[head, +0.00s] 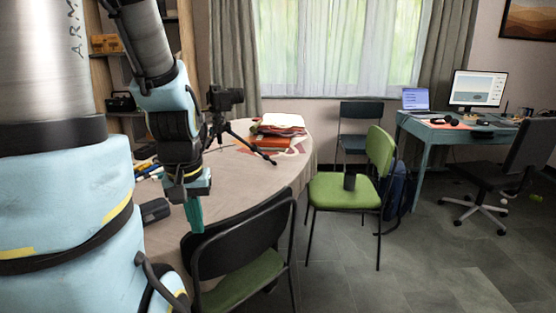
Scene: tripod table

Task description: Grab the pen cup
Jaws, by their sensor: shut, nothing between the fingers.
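My gripper (194,214) points down with its teal fingers together and empty, over the near right edge of the round table (235,182), close to the black chair back. A small dark upright object (349,181), shaped like a cup, stands on the seat of the green chair (325,193), to the right of my gripper and well apart from it. I cannot make out pens in it, so I cannot tell if it is the pen cup. Small items (526,112) at the desk's right end are too small to tell.
A camera on a tripod (225,98) and a pile of books and papers (277,130) are on the table. A black-backed chair (240,245) stands against its near side. A teal desk (455,135) and office chair (510,160) are at right. The floor (420,265) at front right is clear.

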